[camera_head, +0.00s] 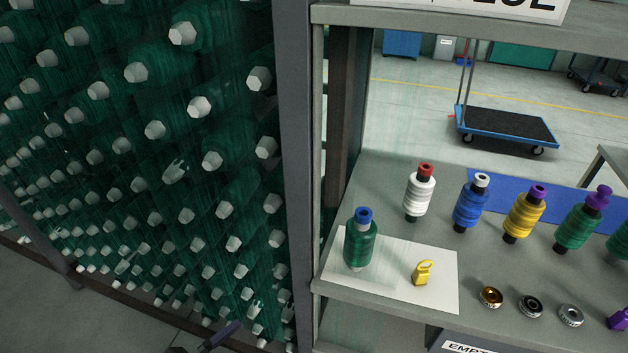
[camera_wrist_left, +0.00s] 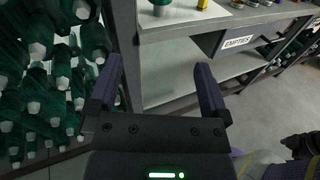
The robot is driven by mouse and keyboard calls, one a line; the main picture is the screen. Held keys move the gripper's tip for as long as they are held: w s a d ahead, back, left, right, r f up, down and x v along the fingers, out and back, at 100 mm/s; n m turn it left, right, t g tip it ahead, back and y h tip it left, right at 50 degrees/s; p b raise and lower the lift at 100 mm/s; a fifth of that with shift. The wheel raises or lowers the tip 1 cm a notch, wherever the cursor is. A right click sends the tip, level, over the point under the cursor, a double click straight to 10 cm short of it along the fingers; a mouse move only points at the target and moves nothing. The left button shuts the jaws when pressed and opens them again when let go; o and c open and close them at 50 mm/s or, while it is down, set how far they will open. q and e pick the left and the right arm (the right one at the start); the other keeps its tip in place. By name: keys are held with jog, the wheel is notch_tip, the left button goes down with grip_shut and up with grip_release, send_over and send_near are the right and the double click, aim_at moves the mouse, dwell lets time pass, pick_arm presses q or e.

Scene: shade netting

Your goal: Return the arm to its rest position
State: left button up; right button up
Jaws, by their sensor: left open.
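My left gripper (camera_wrist_left: 159,66) is open, with two dark fingers spread apart and nothing between them. In the head view only a dark part of it (camera_head: 218,336) shows at the bottom edge, low in front of the rack and left of the shelf. In the wrist view the gripper is below the shelf top, with the rack of green spools to its left. My right gripper is not in view in the head view, and I cannot make it out in the wrist view.
A rack of green spools (camera_head: 155,130) fills the left, beside a grey post (camera_head: 293,150). An "EMPTIES" bin (camera_wrist_left: 238,42) hangs below.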

pick_arm(q)
jog(key=a+m+g, duration=0.3)
jog(key=a+m, duration=0.1)
jog(key=a, duration=0.3)
jog(key=s+a+f+m+g+y, duration=0.2)
jog(key=s+a+f+m+y, duration=0.2)
jog(key=a+f, duration=0.3)
jog(key=s+a+f+m+g+y, duration=0.3)
jog(key=a+f+m+y, duration=0.15)
jog(key=f, duration=0.45)
jog(key=s+a+f+m+g+y, duration=0.2)
jog(key=s+a+f+m+y, duration=0.15)
jog(key=s+a+m, duration=0.4)
jog(key=s+a+f+m+g+y, duration=0.2)
jog(key=s+a+f+m+y, duration=0.15)
jog(key=s+a+m, duration=0.4)
jog(key=s+d+f+m+h, duration=0.1)
jog(key=s+d+f+h, duration=0.1)
jog(key=d, duration=1.1)
jog(key=s+d+f+m+h, duration=0.1)
jog(key=s+d+f, duration=0.2)
jog(key=d, duration=1)
jog(key=shift+s+d+f+g+h, duration=0.25)
jog(key=shift+s+f+g+h, duration=0.1)
jog(key=shift+f, duration=0.35)
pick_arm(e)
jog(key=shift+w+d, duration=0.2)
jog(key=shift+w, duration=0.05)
